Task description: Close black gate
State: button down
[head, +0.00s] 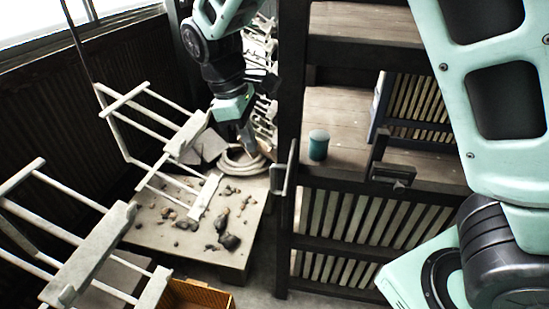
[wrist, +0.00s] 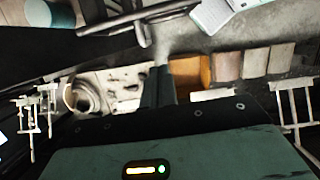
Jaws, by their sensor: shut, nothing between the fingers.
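The black gate (head: 283,230) appears as a dark upright frame right of my gripper, seen nearly edge-on in the head view. A grey handle (head: 284,178) sticks out from its left side. I cannot tell how far the gate stands open. In the wrist view a dark bar-shaped handle (wrist: 138,22) crosses the top beside a black surface. My gripper (head: 249,143) points down, left of the gate and apart from the handle, above the pallet. Its fingers (wrist: 158,86) are together and empty in the wrist view.
A pale pallet (head: 190,238) with scattered stones and a coiled hose (head: 243,158) lies below my gripper. White hanger frames (head: 100,240) fill the left. A teal can (head: 318,144) stands on a wooden shelf right of the gate. A yellow crate (head: 198,294) is at the bottom.

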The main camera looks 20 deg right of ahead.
aim_at(278, 165)
jog(key=shift+s+d+f+p, duration=0.6)
jog(key=shift+d+f, duration=0.2)
jog(key=shift+f, duration=0.25)
jog(key=shift+s+d+f+p, duration=0.45)
jog(key=shift+d+f+p, duration=0.35)
jog(key=shift+f, duration=0.3)
jog(key=shift+s+d+f+p, duration=0.55)
jog(key=shift+d+f, duration=0.3)
jog(key=shift+f, duration=0.2)
jog(key=shift+s, duration=0.1)
